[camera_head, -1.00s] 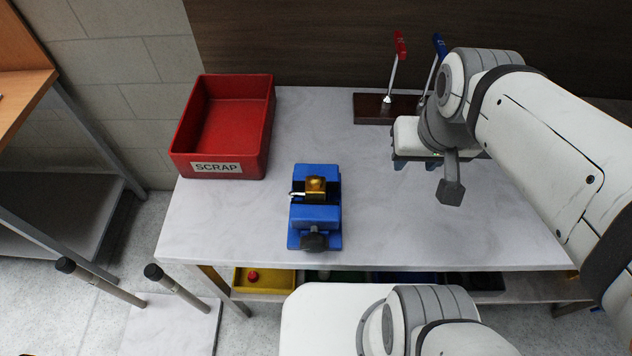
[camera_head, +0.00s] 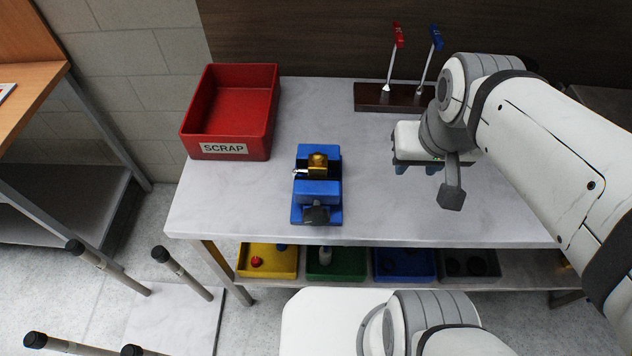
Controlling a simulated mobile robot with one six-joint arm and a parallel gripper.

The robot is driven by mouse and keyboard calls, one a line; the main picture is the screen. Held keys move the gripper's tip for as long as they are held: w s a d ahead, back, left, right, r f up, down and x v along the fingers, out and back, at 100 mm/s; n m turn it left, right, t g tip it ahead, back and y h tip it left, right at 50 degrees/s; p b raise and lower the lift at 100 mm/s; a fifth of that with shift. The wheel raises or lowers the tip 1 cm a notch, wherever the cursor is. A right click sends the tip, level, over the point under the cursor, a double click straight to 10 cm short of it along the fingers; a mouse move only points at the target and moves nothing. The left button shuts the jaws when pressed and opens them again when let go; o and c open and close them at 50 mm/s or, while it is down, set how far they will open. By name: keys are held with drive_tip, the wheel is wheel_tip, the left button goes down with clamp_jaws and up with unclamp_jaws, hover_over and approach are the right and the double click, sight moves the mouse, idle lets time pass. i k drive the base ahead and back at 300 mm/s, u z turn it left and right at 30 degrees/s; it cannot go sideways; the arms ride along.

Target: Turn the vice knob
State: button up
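A blue vice (camera_head: 317,192) stands on the light marble-look tabletop, left of the middle. Its dark knob (camera_head: 316,214) faces the front edge of the table. A brass-coloured piece (camera_head: 318,161) with a small silvery tip at its left sits in the vice, towards the back. My gripper (camera_head: 416,168) is above the table to the right of the vice, apart from it. It points away and down, and its fingers are mostly hidden under its white body, so its opening cannot be made out.
A red SCRAP bin (camera_head: 225,150) stands at the table's back left. A dark base (camera_head: 396,97) with a red and a blue lever stands at the back. Yellow (camera_head: 268,273), green (camera_head: 337,277) and blue trays (camera_head: 404,279) sit on the shelf below. Tabletop (camera_head: 240,215) around the vice is clear.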

sight(315, 215)
drive_tip(key=u, duration=0.15)
drive_tip(key=k, duration=0.3)
drive_tip(key=z, duration=1.35)
drive_tip(key=k, duration=2.3)
drive_tip(key=u, duration=1.1)
drive_tip(key=i, duration=1)
